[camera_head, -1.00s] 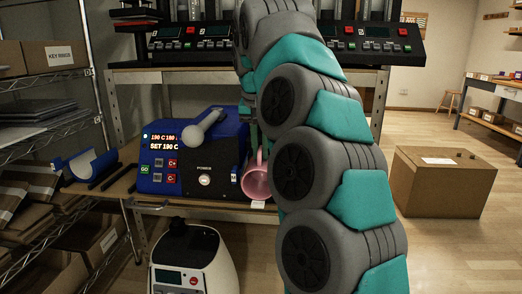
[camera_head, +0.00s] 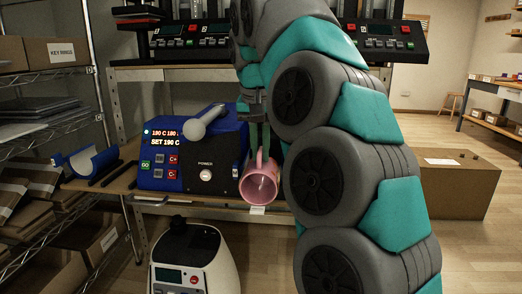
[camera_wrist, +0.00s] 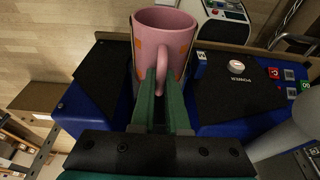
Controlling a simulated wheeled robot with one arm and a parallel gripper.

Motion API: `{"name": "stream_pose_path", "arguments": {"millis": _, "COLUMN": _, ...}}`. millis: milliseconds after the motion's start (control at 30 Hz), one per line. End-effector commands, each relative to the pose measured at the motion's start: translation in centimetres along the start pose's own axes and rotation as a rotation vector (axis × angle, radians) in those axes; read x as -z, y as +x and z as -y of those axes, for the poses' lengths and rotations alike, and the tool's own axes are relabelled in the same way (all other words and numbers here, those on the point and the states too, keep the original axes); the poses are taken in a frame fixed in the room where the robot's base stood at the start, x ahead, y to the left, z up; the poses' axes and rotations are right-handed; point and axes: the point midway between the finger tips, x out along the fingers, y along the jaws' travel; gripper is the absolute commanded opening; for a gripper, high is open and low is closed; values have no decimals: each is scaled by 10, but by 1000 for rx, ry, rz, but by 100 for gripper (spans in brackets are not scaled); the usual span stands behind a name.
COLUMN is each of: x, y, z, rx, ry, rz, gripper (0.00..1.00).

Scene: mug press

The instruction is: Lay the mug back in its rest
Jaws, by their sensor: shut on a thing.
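The pink mug (camera_head: 261,183) hangs at the right end of the blue mug press (camera_head: 170,185), its open mouth turned towards the head camera and its handle up. In the wrist view the mug (camera_wrist: 165,28) shows beyond the fingers, with orange marks on its side. My gripper (camera_wrist: 161,92) is shut on the mug's handle, with one green finger on each side. In the head view my gripper (camera_head: 258,135) is partly hidden by my arm. A blue curved rest (camera_head: 92,163) with a pale inner face stands empty at the left end of the bench.
The press has a grey lever (camera_head: 207,122) sticking up at its front. Dark bars (camera_head: 106,176) lie between the press and the curved rest. A white machine (camera_head: 190,255) stands below the bench. Shelves with boxes are at the left; a cardboard box (camera_head: 457,185) stands on the floor at right.

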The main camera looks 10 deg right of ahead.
Motion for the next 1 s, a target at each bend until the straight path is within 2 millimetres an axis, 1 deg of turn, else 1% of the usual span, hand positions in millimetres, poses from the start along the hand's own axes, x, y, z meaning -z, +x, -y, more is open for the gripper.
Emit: {"name": "stream_pose_path", "arguments": {"millis": 1000, "x": -40, "y": -12, "z": 0, "rx": 0, "ry": -1, "rz": -1, "gripper": 0}}
